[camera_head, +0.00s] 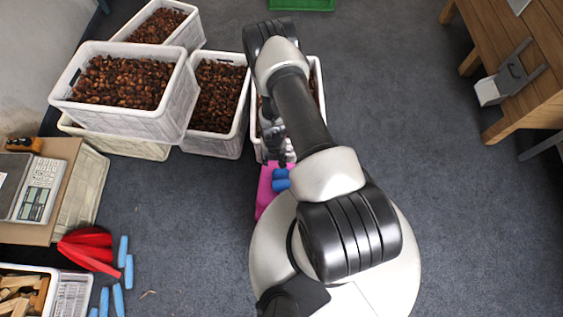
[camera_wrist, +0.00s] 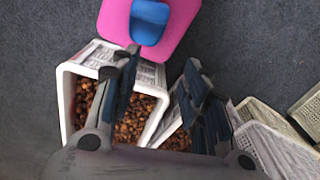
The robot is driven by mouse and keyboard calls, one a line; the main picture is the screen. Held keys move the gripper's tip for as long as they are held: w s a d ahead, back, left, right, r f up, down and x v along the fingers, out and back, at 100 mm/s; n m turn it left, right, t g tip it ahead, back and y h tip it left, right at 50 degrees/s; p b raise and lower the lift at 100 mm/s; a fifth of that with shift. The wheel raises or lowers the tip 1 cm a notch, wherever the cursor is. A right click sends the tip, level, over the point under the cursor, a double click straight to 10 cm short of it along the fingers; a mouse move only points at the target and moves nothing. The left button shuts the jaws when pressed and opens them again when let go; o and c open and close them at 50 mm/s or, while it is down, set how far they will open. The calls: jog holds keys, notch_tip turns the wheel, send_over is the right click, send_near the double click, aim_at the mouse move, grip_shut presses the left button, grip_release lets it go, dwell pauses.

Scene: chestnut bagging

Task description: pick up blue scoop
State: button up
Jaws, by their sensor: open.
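A blue piece (camera_head: 281,180), the only candidate I see for the blue scoop here, lies on or is part of a flat pink item (camera_head: 266,191); I cannot tell which. In the head view my gripper (camera_head: 274,135) is partly hidden by my arm, just beyond the blue piece and above a crate.
The white crate (camera_wrist: 66,100) of chestnuts lies beneath my gripper. More chestnut crates (camera_head: 190,113) stand at the upper left. Red scoops (camera_head: 88,247) and blue handles (camera_head: 129,271) lie at the lower left, near a scale (camera_head: 35,203). A wooden table (camera_head: 540,100) is at right. Grey floor between is clear.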

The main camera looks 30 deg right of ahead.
jog(key=s+a+f, duration=0.1)
jog(key=s+f, duration=0.8)
jog(key=shift+m+g, duration=0.3)
jog(key=f+b, duration=0.2)
jog(key=f, duration=0.4)
jog(key=f+b, duration=0.2)
jog(key=f, duration=0.4)
jog(key=shift+w+a+f+b, duration=0.1)
jog(key=shift+a+f+b, duration=0.1)
jog(key=shift+b, duration=0.15)
jog(key=shift+w+d+f+b, duration=0.1)
jog(key=shift+f+b, duration=0.7)
jog(key=shift+f, duration=0.6)
jog(key=shift+w+d+f+b, duration=0.1)
jog(key=shift+f+b, duration=0.65)
jog(key=shift+f, duration=0.6)
jog(key=shift+c, duration=0.3)
grip_shut()
